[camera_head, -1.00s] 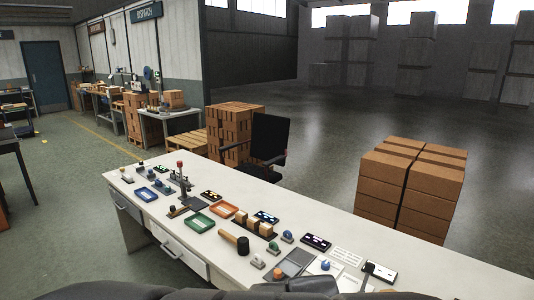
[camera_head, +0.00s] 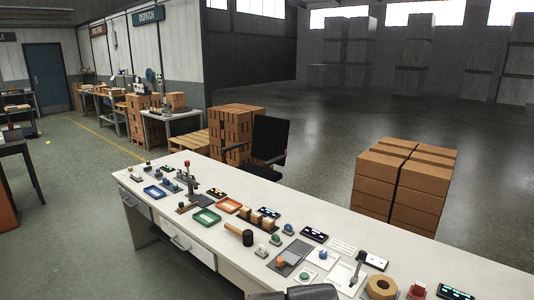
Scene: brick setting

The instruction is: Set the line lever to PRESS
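A lever with a red knob (camera_head: 187,165) stands upright towards the far left end of the long white table. A second lever with a dark handle (camera_head: 359,260) stands on a pale plate nearer the right; it looks slightly tilted. The labels are too small to read, so I cannot tell which is the line lever or where PRESS is marked. My gripper is not in view. A dark part at the bottom edge seems to be mine.
The white table (camera_head: 420,268) carries a green tray (camera_head: 206,217), a blue tray (camera_head: 154,192), a mallet (camera_head: 240,236), small wooden blocks (camera_head: 262,217) and a tan ring (camera_head: 381,288). An office chair (camera_head: 268,145) and stacked cartons (camera_head: 403,185) stand behind it.

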